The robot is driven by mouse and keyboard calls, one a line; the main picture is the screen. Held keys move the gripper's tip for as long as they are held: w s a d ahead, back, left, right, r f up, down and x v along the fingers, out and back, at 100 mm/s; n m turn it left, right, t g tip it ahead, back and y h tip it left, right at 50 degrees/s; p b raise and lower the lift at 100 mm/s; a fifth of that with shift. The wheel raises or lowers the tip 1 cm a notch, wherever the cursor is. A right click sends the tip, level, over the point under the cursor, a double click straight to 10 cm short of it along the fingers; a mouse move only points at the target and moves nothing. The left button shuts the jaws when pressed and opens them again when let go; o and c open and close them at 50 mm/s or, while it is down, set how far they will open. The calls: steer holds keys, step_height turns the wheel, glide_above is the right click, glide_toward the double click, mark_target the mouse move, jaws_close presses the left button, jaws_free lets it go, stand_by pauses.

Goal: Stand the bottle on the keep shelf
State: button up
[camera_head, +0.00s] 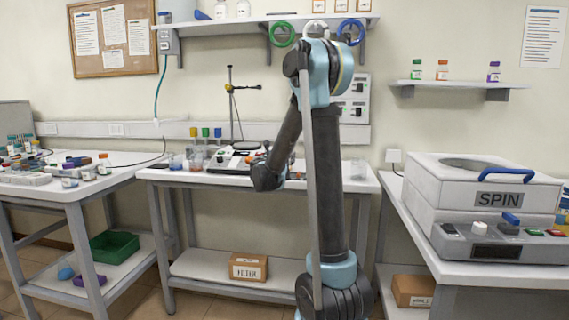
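Small capped bottles show in several places, and I cannot tell which one the task means. A small wall shelf (455,84) at right holds a green-capped bottle (416,70), an orange-capped bottle (442,71) and a purple-capped bottle (494,72), all upright. No readable label marks it as the keep shelf. Another orange-capped bottle (104,165) stands on the left table. My arm rises in the middle and its forearm folds down to a dark wrist over the middle table. My gripper's fingers are not visible, and whether they hold anything does not show.
The middle table (220,179) carries a device (238,160), a stand (232,105) and colour-capped tubes (205,134). A SPIN machine (485,200) fills the right bench. A long upper shelf (200,29) spans the back wall. The small shelf has bare room between orange and purple caps.

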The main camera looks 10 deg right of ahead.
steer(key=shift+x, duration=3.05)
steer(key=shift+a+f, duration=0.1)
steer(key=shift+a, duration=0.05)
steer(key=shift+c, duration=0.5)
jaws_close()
